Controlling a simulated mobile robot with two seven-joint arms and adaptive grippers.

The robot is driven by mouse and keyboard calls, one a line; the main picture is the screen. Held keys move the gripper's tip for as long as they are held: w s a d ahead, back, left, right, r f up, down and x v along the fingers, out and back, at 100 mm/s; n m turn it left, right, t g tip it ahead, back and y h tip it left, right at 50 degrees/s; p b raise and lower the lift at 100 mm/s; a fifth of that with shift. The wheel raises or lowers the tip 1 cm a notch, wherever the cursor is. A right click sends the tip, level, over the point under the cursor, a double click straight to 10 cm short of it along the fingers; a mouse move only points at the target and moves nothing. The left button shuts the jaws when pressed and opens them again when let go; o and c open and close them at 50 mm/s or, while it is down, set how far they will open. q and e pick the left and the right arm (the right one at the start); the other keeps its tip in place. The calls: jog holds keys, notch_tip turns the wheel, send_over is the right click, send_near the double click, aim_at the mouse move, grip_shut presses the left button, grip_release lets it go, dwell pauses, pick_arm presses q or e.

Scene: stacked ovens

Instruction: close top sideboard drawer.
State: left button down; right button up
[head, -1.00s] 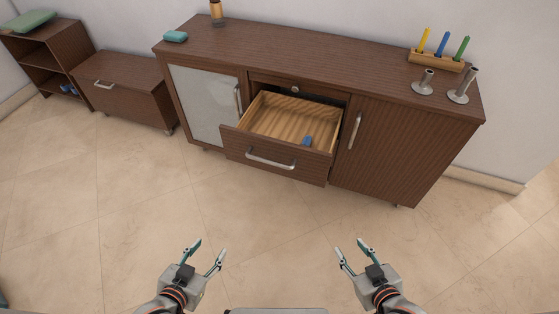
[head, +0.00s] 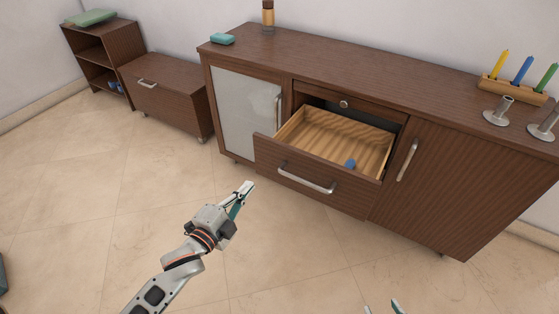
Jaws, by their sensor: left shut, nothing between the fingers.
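The dark wood sideboard (head: 215,68) stands against the wall. A drawer with a light wood inside is pulled out of its middle; its dark front (head: 330,188) carries a metal bar handle (head: 305,180). A small blue object (head: 350,164) lies in the drawer. Above the opening is a narrow panel (head: 375,112) with a round metal knob, flush with the cabinet. My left gripper (head: 245,190) is shut and empty, in front of the drawer's left end and apart from it in the picture. Of my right gripper (head: 383,307), only the spread fingertips show at the bottom edge.
A frosted glass door (head: 243,105) is left of the drawer and a wooden door (head: 455,185) is right; both are shut. A candle holder (head: 510,89) and metal candlesticks (head: 498,112) stand on top. The floor in front is clear.

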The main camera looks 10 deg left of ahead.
pick_arm(q)
jog(key=w+f+m+b, duration=0.2)
jog(key=w+m, duration=0.1)
jog(key=b, duration=0.2)
send_near(281, 148)
jog(key=shift+t+h, duration=0.3)
jog(key=shift+h, duration=0.1)
jog(key=x, duration=0.5)
jog(key=shift+w+a+f, duration=0.1)
jog(key=shift+f, duration=0.3)
jog(key=shift+w+d, duration=0.25)
jog(key=shift+w, duration=0.35)
jog(key=shift+w+r, duration=0.15)
pick_arm(e)
jog(key=f, duration=0.2)
jog(key=s+f, duration=0.1)
jog(key=shift+a+f+g, duration=0.2)
jog(key=shift+a+g, duration=0.1)
jog(key=shift+a, duration=0.05)
